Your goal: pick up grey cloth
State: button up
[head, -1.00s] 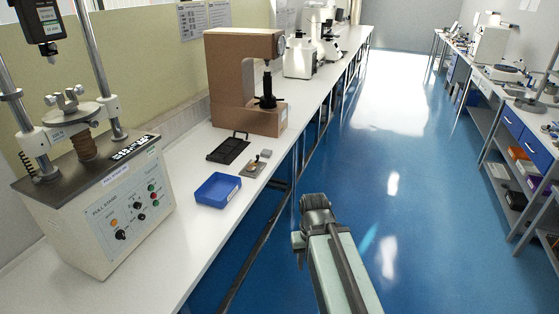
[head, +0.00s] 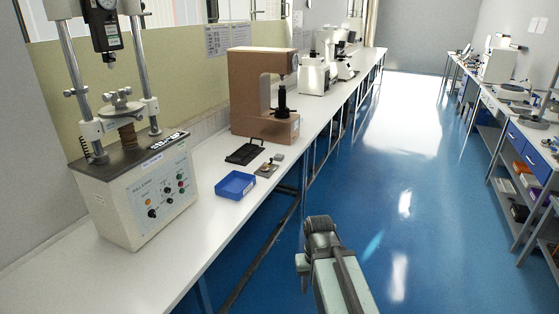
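I cannot make out a thing that is clearly a grey cloth. A small grey piece (head: 279,157) lies on the white bench beside a small flat brownish piece (head: 266,170) with something on it; either is too small to identify surely. A blue open tray (head: 236,185) sits just in front of them. My gripper (head: 320,228) is at the end of my arm, over the blue floor to the right of the bench, apart from everything on it. Its fingers are not clear, so its opening cannot be told.
A white bench (head: 150,262) runs along the left wall. It holds a pull tester (head: 140,195), a black tray (head: 244,152), a brown hardness tester (head: 250,95) and white instruments (head: 314,75). The blue floor (head: 400,220) is open. Another bench (head: 535,145) stands right.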

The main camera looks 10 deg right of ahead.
aim_at(278, 157)
jog(key=u, duration=0.1)
jog(key=i, duration=0.95)
jog(key=z, duration=1.3)
jog(key=i, duration=3.9)
jog(key=u, duration=1.15)
